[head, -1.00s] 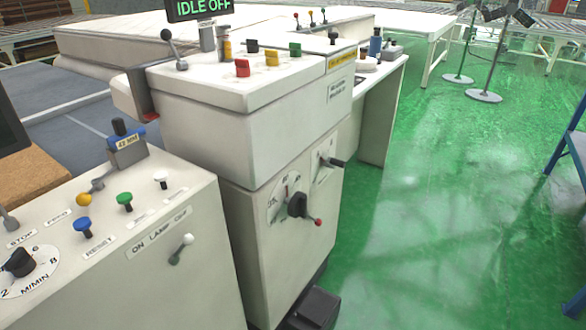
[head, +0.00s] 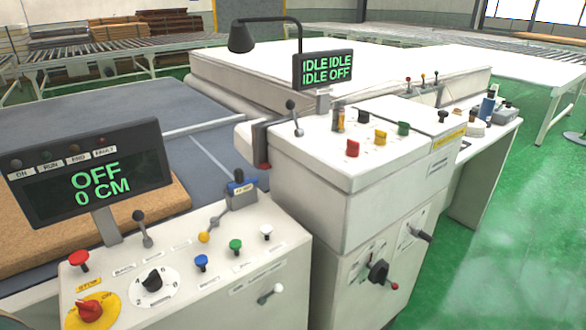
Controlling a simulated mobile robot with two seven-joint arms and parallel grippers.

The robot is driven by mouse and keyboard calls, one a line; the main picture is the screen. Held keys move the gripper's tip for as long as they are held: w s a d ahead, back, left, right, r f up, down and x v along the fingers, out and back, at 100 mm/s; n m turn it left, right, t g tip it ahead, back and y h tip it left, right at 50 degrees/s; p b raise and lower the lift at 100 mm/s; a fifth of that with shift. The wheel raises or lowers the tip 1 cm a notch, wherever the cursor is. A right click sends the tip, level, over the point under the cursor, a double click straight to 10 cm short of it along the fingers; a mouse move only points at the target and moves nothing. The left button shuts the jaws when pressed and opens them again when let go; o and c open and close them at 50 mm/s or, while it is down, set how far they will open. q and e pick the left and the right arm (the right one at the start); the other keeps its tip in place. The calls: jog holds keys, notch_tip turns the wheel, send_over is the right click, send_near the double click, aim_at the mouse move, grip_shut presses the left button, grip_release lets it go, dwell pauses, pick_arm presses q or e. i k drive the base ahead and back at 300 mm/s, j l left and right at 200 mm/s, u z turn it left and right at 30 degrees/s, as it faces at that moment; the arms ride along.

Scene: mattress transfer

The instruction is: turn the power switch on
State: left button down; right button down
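A red rotary knob on a yellow round plate (head: 90,309) sits at the near left corner of the white control console (head: 290,252). A black rotary handle with a red tip (head: 379,272) is on the side of the taller white cabinet (head: 345,225). I cannot read which one is labelled as power. A tilted display (head: 95,180) on the console reads "OFF" and "0 CM". A second display (head: 323,70) above the cabinet reads "IDLE IDLE IDLE OFF". Neither gripper shows.
The console also carries a red stop button (head: 79,260), a black speed dial (head: 153,281), blue, green and white buttons, and a small toggle (head: 271,293). A lever (head: 294,117) stands on the cabinet. Green floor (head: 510,240) is open at the right.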

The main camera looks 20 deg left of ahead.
aim_at(90, 310)
jog(key=u, duration=1.3)
